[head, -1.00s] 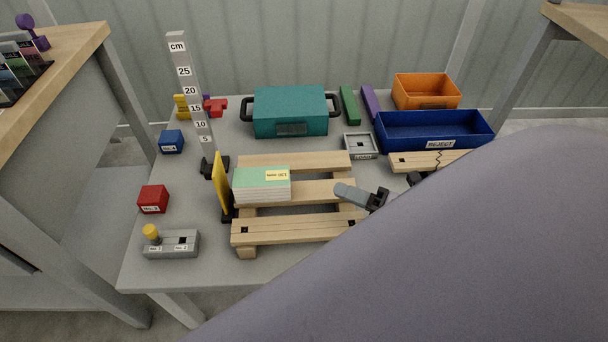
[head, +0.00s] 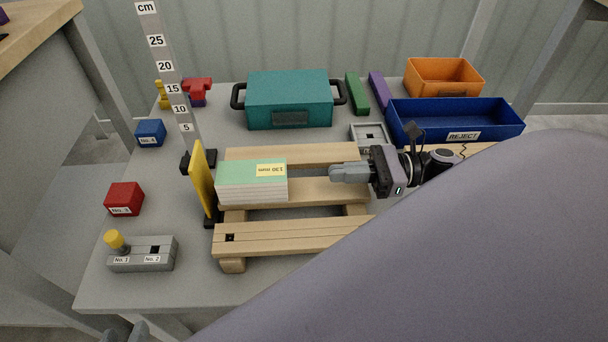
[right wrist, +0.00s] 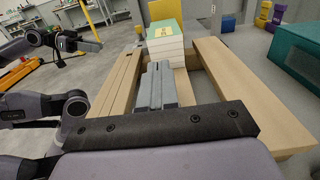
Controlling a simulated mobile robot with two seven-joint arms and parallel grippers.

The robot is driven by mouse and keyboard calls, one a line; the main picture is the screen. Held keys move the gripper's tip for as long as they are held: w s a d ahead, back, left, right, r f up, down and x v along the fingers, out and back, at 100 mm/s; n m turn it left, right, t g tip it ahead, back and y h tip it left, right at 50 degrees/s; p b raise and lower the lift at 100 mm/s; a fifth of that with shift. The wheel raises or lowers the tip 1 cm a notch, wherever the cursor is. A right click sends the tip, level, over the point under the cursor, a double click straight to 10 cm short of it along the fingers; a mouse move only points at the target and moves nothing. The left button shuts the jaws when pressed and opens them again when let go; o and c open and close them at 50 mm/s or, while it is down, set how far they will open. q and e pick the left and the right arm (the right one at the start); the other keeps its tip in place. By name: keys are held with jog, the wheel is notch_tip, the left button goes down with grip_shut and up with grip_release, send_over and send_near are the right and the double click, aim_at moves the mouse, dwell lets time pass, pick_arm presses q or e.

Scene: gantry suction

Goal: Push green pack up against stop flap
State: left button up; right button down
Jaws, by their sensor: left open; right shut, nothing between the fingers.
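The green pack (head: 252,182), a white stack with a green top and yellow label, lies on the wooden pallet (head: 290,232). The yellow stop flap (head: 202,180) stands just left of it; I cannot tell whether they touch. My right gripper (head: 334,172) is shut and empty, right of the pack, fingers pointing at it across a gap. In the right wrist view its fingers (right wrist: 154,88) point at the pack (right wrist: 166,45), with the flap (right wrist: 225,26) behind. My left gripper (head: 124,332) is open, partly showing at the bottom left; it also shows in the right wrist view (right wrist: 95,46).
A height scale (head: 168,75) stands behind the flap. A teal case (head: 290,98), blue reject tray (head: 455,122) and orange bin (head: 443,76) are at the back. A grey switch block (head: 143,256) and red block (head: 124,198) are at left. My arm hides the front right.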

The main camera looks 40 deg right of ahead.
send_near(253, 182)
jog(key=shift+w+d+f+b, duration=0.1)
jog(key=shift+w+f+b, duration=0.4)
jog(key=shift+w, duration=0.45)
pick_arm(q)
jog(key=shift+w+d+f, duration=0.1)
jog(key=shift+d+f, duration=0.1)
jog(key=shift+d, duration=0.2)
pick_arm(e)
jog(key=shift+f, duration=0.1)
pick_arm(q)
jog(key=shift+w+r+h, duration=0.1)
jog(key=shift+r+h, duration=0.05)
jog(key=shift+h, duration=0.15)
pick_arm(e)
jog(key=shift+b+x, duration=0.3)
jog(key=shift+x, duration=1.35)
pick_arm(q)
jog(key=shift+d, duration=0.3)
jog(key=shift+d+f, duration=0.1)
jog(key=shift+f, duration=0.15)
pick_arm(e)
jog(key=shift+d, duration=0.1)
